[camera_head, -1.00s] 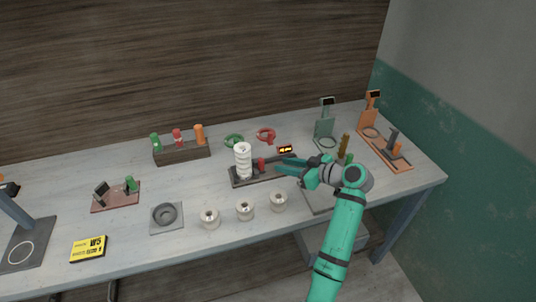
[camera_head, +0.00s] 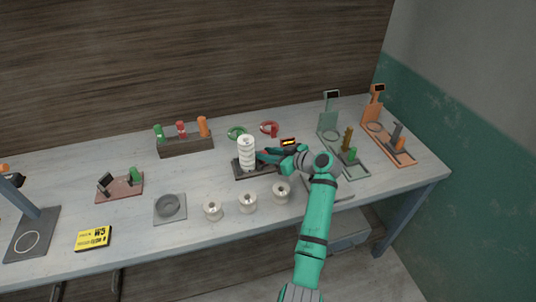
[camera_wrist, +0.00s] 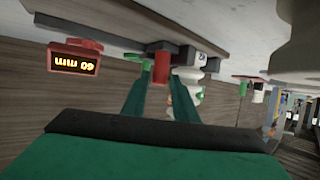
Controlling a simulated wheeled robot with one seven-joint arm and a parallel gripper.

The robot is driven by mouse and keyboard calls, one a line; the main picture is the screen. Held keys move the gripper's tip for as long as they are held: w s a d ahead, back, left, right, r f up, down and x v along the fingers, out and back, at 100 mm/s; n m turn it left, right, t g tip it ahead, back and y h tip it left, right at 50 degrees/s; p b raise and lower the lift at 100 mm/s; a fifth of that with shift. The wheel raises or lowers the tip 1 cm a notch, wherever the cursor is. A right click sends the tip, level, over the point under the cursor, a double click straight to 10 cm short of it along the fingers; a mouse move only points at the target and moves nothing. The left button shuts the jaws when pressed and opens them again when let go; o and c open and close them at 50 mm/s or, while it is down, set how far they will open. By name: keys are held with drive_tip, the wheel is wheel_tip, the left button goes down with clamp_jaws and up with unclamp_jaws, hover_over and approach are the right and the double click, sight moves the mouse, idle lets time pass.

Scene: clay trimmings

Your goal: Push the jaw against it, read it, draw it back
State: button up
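The gauge (camera_head: 240,175) is a dark base on the bench with a white ribbed stack (camera_head: 246,155) standing upright at its left end. Its red jaw handle (camera_wrist: 161,68) shows in the wrist view, which is upside down; in the head view my gripper hides it. My gripper (camera_head: 262,154) reaches in from the right beside the stack. In the wrist view its two green fingers (camera_wrist: 159,82) lie either side of the red handle; I cannot tell whether they press on it. The readout (camera_wrist: 75,60) is lit and appears to say 60 mm, inverted.
Three cream spools (camera_head: 248,203) stand along the front. Behind are a block with coloured pegs (camera_head: 185,146), a green ring (camera_head: 237,132) and a red ring (camera_head: 269,128). Green (camera_head: 328,128) and orange (camera_head: 372,112) stands are at right. A yellow W5 card (camera_head: 93,238) lies front left.

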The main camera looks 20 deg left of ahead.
clamp_jaws()
drive_tip(key=shift+w+d, duration=0.45)
drive_tip(key=shift+d, duration=0.25)
drive_tip(key=shift+w+d, duration=0.4)
drive_tip(key=shift+d, duration=0.25)
drive_tip(key=shift+w+d, duration=0.2)
drive_tip(key=shift+w, duration=0.05)
unclamp_jaws()
drive_tip(key=shift+d, duration=0.1)
drive_tip(key=shift+s, duration=0.1)
drive_tip(key=v, duration=1)
drive_tip(key=shift+s+d, duration=0.2)
drive_tip(key=shift+d, duration=0.05)
